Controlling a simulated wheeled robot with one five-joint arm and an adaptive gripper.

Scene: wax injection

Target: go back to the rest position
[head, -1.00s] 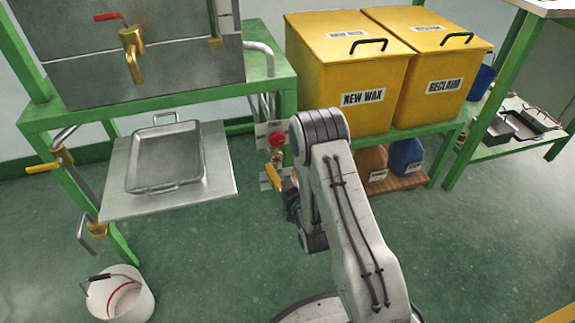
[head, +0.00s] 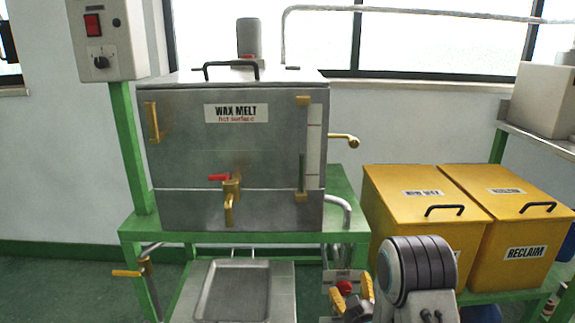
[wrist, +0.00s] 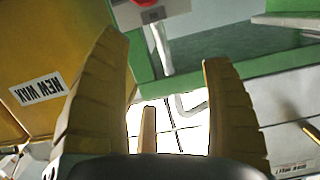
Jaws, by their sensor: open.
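A metal tray (head: 232,290) lies on a shelf below the tank's tap (head: 230,195). The yellow reclaim bin (head: 520,250) stands beside the new wax bin. A red knob (head: 345,287) is close behind the gripper in the picture. A control box (head: 105,40) hangs at the upper left.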

